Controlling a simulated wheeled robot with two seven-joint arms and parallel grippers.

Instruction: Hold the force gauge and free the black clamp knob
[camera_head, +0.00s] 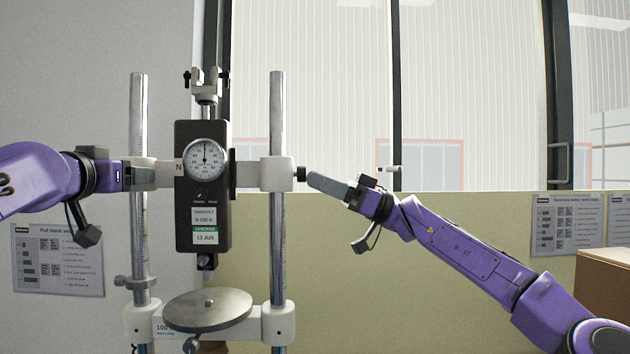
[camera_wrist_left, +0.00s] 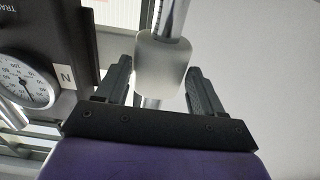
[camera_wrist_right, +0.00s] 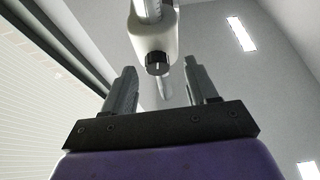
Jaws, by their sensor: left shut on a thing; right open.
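The force gauge (camera_head: 203,188) is a dark box with a round white dial, upright between two steel posts. Its dial also shows in the left wrist view (camera_wrist_left: 24,82). My left gripper (camera_head: 150,173) is shut on the white collar (camera_wrist_left: 162,62) of the gauge's bracket at the left post. The black clamp knob (camera_head: 300,174) sticks out from the right-hand white collar (camera_head: 277,174). My right gripper (camera_head: 314,181) is open, its fingertips close to the knob. In the right wrist view the knob (camera_wrist_right: 157,64) lies just beyond and between the open fingers; I cannot tell whether they touch it.
A round metal plate (camera_head: 207,308) sits below the gauge on the stand's lower crossbar. A small clamp (camera_head: 136,283) is on the left post. Posters hang at left (camera_head: 58,260) and right (camera_head: 570,225). A brown box (camera_head: 606,285) stands at the far right.

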